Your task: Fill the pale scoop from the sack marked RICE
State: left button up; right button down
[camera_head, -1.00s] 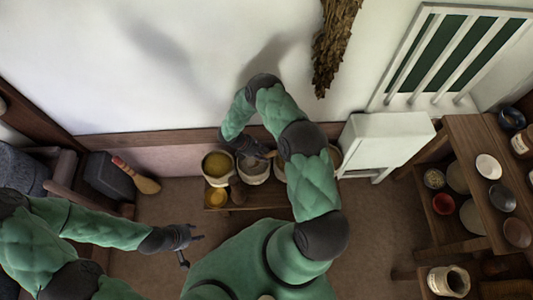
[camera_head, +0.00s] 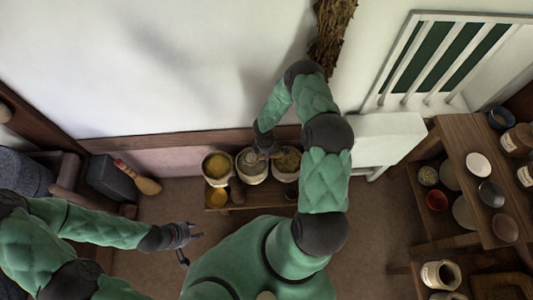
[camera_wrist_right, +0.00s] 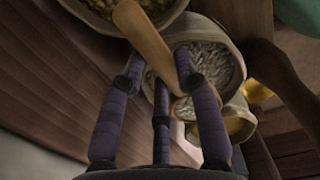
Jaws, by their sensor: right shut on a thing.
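My right gripper (camera_head: 264,153) is over the middle sack (camera_head: 252,175), which holds pale grains. In the right wrist view its fingers (camera_wrist_right: 165,75) are shut on the flat tan handle of the scoop (camera_wrist_right: 145,35). The pale grains also show in the right wrist view (camera_wrist_right: 207,62). No RICE marking is readable. My left gripper (camera_head: 190,244) is open and empty, above the floor at the lower left.
A sack with yellow contents (camera_head: 217,166) stands left of the middle one, and a sack with greenish grain (camera_head: 287,164) stands right of it. Wooden shelves (camera_head: 455,150) with bowls and jars stand at right.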

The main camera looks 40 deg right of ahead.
jog(key=shift+y, duration=0.3)
jog(key=shift+s+r+p, duration=0.1)
jog(key=shift+r+p, duration=1.45)
jog(key=shift+r, duration=0.45)
